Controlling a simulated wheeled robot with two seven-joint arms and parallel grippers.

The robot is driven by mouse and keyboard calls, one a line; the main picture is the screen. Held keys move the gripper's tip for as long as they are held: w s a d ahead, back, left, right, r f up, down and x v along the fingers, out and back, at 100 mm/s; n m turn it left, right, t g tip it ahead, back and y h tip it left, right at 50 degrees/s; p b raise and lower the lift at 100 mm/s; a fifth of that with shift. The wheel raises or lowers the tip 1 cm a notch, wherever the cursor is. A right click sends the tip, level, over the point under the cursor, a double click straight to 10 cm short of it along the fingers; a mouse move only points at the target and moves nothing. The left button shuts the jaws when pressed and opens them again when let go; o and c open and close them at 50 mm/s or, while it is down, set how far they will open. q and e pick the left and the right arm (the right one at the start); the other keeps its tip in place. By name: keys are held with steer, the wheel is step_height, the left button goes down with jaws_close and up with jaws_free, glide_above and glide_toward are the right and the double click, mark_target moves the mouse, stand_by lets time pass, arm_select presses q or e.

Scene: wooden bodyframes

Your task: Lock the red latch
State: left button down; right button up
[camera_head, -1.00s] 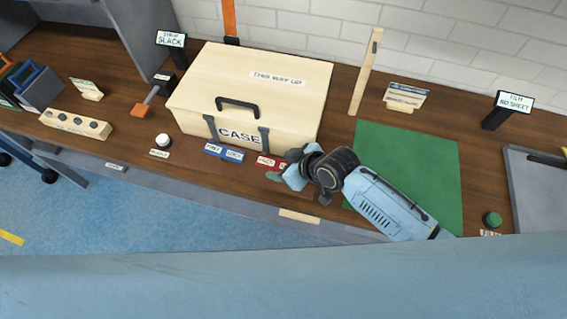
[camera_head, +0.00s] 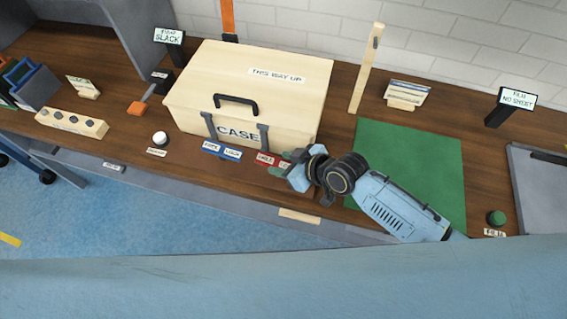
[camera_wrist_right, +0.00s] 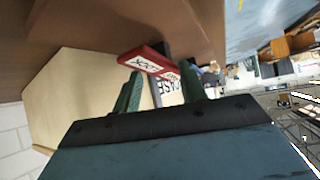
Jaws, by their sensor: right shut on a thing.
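The wooden case (camera_head: 238,88) stands closed on the bench with a dark handle and two grey straps on its front. The red latch (camera_head: 264,159), with white labels, lies at the case's front right; its right part is hidden by my gripper. My right gripper (camera_head: 284,165) is at its right end. In the right wrist view, the red latch (camera_wrist_right: 148,62) shows its LOCK and FREE labels at the fingertips of my right gripper (camera_wrist_right: 160,85), which is shut on it. A blue latch (camera_head: 222,150) with FREE and LOCK labels lies left of it. My left gripper is out of view.
A green mat (camera_head: 415,165) lies right of my arm. A white knob (camera_head: 160,138) and a wooden block with holes (camera_head: 72,123) stand left of the case. An upright wooden bar (camera_head: 366,70) stands behind the mat. The bench's front edge is close below the latches.

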steer(key=o, duration=0.9)
steer(key=p+v, duration=0.1)
steer(key=v, duration=1.2)
steer(key=shift+s+d+r, duration=0.1)
steer(key=shift+r, duration=0.1)
